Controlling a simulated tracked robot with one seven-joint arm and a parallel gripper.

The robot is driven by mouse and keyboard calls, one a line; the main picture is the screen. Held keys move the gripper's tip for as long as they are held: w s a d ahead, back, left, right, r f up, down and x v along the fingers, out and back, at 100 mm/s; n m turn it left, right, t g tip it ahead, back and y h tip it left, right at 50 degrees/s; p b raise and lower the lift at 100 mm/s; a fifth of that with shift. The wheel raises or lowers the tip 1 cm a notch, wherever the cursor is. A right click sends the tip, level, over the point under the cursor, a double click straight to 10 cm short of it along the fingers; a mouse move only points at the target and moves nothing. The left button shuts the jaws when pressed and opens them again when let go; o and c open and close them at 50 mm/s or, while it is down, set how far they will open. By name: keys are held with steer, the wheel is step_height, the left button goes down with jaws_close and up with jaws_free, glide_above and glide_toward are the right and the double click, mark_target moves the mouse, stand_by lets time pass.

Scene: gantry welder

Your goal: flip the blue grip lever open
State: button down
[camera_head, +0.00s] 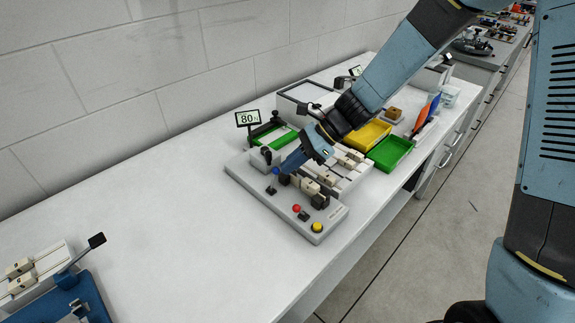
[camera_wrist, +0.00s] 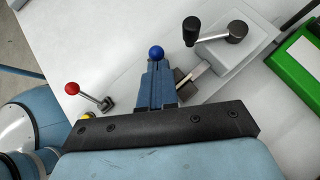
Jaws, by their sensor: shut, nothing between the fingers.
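The blue grip lever has a round blue knob (camera_head: 275,171) on a short stalk with a dark base, at the left end of the grey fixture (camera_head: 240,178). In the wrist view the blue knob (camera_wrist: 156,52) shows just beyond my fingertips; its stalk is hidden behind the fingers. My gripper (camera_head: 285,167) points down to the left, with its tips right beside the knob in the head view. The wrist view shows its blue fingers (camera_wrist: 157,68) together with nothing between them. I cannot tell whether the tips touch the knob.
A red-knobbed lever (camera_head: 296,208) and a yellow-knobbed one (camera_head: 317,227) stand along the fixture's front. A black-handled crank (camera_wrist: 215,36) is close to the right of the blue knob. A display (camera_head: 248,118) reads 80. Yellow (camera_head: 368,134) and green (camera_head: 391,152) trays stand behind. The left bench is mostly clear.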

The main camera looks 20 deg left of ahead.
steer(key=shift+s+a+r+n+t+h, duration=0.2)
steer(key=shift+s+r+t+h, duration=0.15)
steer(key=shift+t, duration=0.2)
steer(key=shift+s+a+r+n+t+h, duration=0.15)
steer(key=shift+s+r+t+h, duration=0.1)
steer(key=shift+s+t+h, duration=0.25)
steer(key=shift+s+a+r+n+t+h, duration=0.15)
steer(key=shift+s+a+t+h, duration=0.15)
steer(key=shift+s+t, duration=0.25)
steer(key=shift+s+a+n+t+h, duration=0.1)
steer(key=shift+s+a+t+h, duration=0.15)
steer(key=shift+s+t, duration=0.2)
steer(key=shift+r, duration=0.15)
steer(key=shift+r, duration=0.7)
steer(key=shift+w, duration=0.1)
